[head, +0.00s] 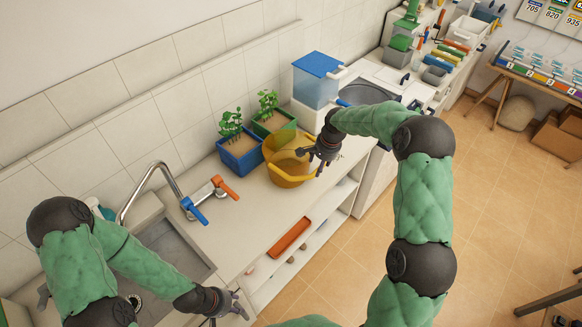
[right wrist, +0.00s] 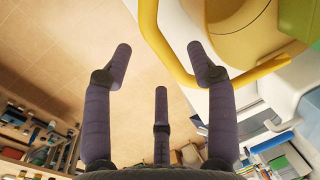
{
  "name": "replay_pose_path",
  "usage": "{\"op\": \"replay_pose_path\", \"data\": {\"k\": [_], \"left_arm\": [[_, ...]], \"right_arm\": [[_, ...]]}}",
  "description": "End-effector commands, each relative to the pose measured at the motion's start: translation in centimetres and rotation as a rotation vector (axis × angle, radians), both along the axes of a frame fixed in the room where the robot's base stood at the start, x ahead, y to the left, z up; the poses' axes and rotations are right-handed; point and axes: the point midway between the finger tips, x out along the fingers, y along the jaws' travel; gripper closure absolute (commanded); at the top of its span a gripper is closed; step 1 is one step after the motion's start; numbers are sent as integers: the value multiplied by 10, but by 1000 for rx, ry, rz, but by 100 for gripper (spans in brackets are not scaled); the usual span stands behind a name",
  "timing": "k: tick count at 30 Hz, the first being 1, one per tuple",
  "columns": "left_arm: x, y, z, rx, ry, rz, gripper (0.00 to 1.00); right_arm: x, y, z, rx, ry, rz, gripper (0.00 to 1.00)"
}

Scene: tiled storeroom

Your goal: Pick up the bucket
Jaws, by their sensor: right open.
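The yellow bucket (head: 284,164) stands on the white counter against the tiled wall, beside two plant pots. Its yellow handle (right wrist: 170,58) shows in the right wrist view, running down from the rim and then across to the right. My right gripper (head: 322,153) is at the bucket's right side; in the right wrist view (right wrist: 160,70) its fingers are spread, with the right finger close to the handle. I cannot tell whether it touches. My left gripper (head: 232,303) is low at the counter's front edge, away from the bucket, and looks empty.
A blue pot (head: 240,155) and a green pot (head: 272,122) with plants stand just behind the bucket. A blue-lidded container (head: 317,80) is further back. A sink with a tap (head: 160,185) is at left.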

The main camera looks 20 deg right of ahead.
Motion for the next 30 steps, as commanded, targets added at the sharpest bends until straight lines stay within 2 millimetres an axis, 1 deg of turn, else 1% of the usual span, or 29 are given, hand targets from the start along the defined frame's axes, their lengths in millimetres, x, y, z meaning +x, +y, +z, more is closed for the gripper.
{"op": "replay_pose_path", "data": {"k": [1, 5, 12, 15, 18, 24, 25, 26, 27, 29, 30], "left_arm": [[0, 0, 1, 0, 0, 0, 60], [0, 0, 1, 0, -1, 0, 60], [0, 0, 7, 0, -1, 0, 60], [0, 0, 7, 0, -1, 0, 60], [0, 0, 7, 0, -1, 0, 60], [0, 0, 7, 0, -1, 0, 60], [0, 0, 7, 0, -1, 0, 60], [0, 0, 7, 0, -1, 0, 60], [0, 0, 7, 0, -1, 0, 60], [0, 0, 7, 0, -1, 0, 60], [0, 0, 7, 0, -1, 0, 60]], "right_arm": [[1, 0, -6, 0, 0, 0, 42], [2, 0, -15, 0, 0, 0, 42], [6, -2, -47, 0, 1, 0, 42], [8, -1, -57, 0, 0, 0, 42], [9, 0, -62, 0, -1, 0, 42], [9, 0, -62, 0, -2, 0, 42], [9, 0, -62, 0, -2, 0, 45], [9, 0, -62, 0, -1, 0, 54], [9, 0, -62, 0, -1, 0, 65], [9, 0, -62, 0, -1, 0, 82], [9, 0, -62, 0, -1, 0, 93]]}}
